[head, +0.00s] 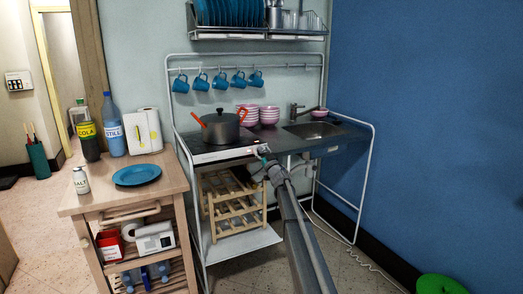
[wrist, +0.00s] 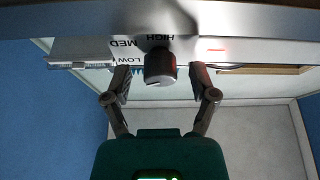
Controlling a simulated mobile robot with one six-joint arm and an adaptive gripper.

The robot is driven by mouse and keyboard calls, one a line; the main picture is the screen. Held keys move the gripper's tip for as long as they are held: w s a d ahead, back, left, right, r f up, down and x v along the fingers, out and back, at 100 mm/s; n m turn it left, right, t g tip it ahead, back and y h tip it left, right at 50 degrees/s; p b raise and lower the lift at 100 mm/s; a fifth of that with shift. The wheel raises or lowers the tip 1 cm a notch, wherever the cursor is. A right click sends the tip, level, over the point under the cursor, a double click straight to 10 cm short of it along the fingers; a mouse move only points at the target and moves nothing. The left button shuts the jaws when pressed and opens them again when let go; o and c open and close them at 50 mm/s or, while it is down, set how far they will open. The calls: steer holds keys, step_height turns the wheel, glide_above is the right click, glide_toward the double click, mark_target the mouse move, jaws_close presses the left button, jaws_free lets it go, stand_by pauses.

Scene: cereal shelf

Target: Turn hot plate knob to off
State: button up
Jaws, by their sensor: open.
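My gripper (wrist: 160,76) is open, with one finger on each side of the knob and gaps between. In the head view my gripper (head: 263,158) is at the front edge of the stove counter (head: 205,156); the knob cannot be made out there.
A wooden rack (head: 230,205) is below. A wooden cart (head: 95,195) with bottles and a blue plate (head: 137,175) stands left. Floor at right is mostly free.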

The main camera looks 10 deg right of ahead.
steer(key=shift+w, duration=0.15)
jaws_close()
stand_by(0.4)
steer(key=shift+r+n, duration=0.1)
steer(key=shift+n, duration=0.5)
steer(key=n+g+y, duration=0.1)
steer(key=n+y, duration=0.1)
steer(key=n, duration=0.1)
steer(key=shift+w+n+p, duration=0.1)
steer(key=shift+n+p, duration=0.2)
steer(key=n+y, duration=0.1)
steer(key=n, duration=0.1)
steer(key=n+g+p, duration=0.1)
steer(key=n, duration=0.1)
steer(key=shift+r+n+g+y, duration=0.1)
steer(key=shift+n+g+y, duration=0.2)
steer(key=shift+n+y, duration=0.1)
steer(key=n+g+y+p, duration=0.1)
steer(key=n+g, duration=0.1)
steer(key=n, duration=0.2)
steer(key=shift+p, duration=0.35)
steer(key=shift+a+n+g+p, duration=0.1)
steer(key=shift+n+g+p, duration=0.35)
steer(key=shift+n, duration=0.85)
